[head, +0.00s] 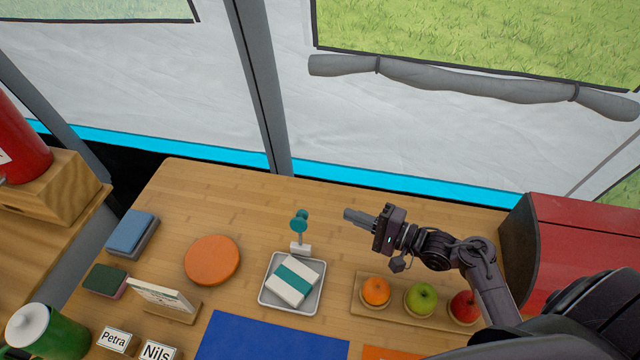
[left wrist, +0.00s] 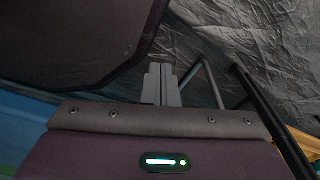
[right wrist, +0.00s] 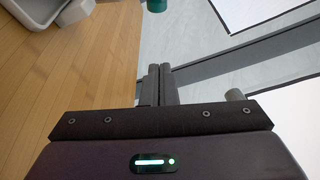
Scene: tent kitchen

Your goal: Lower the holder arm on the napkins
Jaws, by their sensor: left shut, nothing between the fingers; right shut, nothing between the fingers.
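The napkin holder (head: 265,300) is a light grey tray on the wooden table. White napkins (head: 312,268) with a teal stripe lie in it. The teal holder arm (head: 299,226) stands raised from a white block (head: 300,248) at the tray's back edge, with a round end on top. My right gripper (head: 350,215) is shut and empty, right of the raised arm and apart from it. In the right wrist view, the teal end (right wrist: 157,5) shows at the top edge, beyond the shut fingers (right wrist: 160,85). My left gripper (left wrist: 161,84) is shut and empty, away from the holder.
A fruit board (head: 360,308) with an orange, a green apple and a red apple lies right of the tray. An orange disc (head: 212,260) lies left of it. A blue mat (head: 270,340) lies in front. A red box (head: 580,240) stands at the right.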

